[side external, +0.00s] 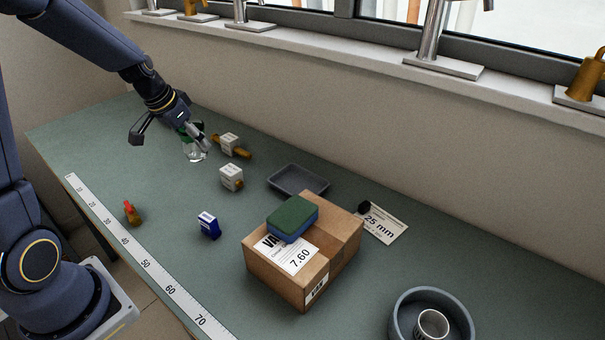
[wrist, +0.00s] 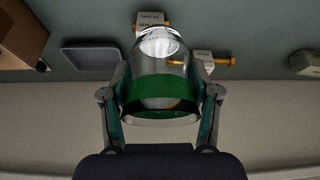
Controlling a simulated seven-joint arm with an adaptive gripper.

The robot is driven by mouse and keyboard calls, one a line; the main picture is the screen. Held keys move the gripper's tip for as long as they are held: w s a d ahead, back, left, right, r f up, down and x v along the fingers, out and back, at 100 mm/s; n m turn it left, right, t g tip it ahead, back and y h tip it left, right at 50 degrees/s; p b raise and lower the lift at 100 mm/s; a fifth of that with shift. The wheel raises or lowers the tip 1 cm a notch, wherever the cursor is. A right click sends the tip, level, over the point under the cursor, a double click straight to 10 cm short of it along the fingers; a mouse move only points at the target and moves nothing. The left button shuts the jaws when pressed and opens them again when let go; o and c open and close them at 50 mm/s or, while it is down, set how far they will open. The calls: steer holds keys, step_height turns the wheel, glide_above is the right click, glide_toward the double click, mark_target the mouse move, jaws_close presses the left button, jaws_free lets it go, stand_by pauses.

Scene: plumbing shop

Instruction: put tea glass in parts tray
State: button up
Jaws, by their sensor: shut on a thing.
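The tea glass (wrist: 160,80) is clear with a green band, and my gripper (wrist: 160,100) is shut on it, one finger on each side. In the side view the glass (side external: 195,152) hangs from my gripper (side external: 181,132) at the back left of the bench, partly hidden by the fingers. I cannot tell whether it touches the bench. The parts tray (side external: 298,180) is a shallow dark grey tray, right of the gripper and behind the cardboard box. It looks empty. It also shows at the upper left of the wrist view (wrist: 90,58).
White-tagged brass fittings (side external: 230,145) and a white tagged block (side external: 231,177) lie between glass and tray. A cardboard box (side external: 290,270) carries a green-blue sponge (side external: 292,217). A blue block (side external: 208,225), an orange-red piece (side external: 131,212) and a grey bowl (side external: 400,318) stand around.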

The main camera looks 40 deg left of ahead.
steer(key=w+d+m+h, duration=0.1)
steer(key=w+d+m, duration=0.2)
steer(key=d, duration=0.5)
steer(key=w+d+m+h, duration=0.1)
steer(key=w+d+m, duration=0.1)
steer(key=d, duration=0.7)
glide_toward(305, 185)
steer(key=shift+w+d+r+g, duration=0.2)
steer(key=shift+w+d+g, duration=0.1)
steer(key=shift+w, duration=0.3)
steer(key=shift+w+f, duration=0.35)
steer(key=shift+f, duration=1.6)
steer(key=shift+f, duration=0.15)
steer(key=o, duration=1.2)
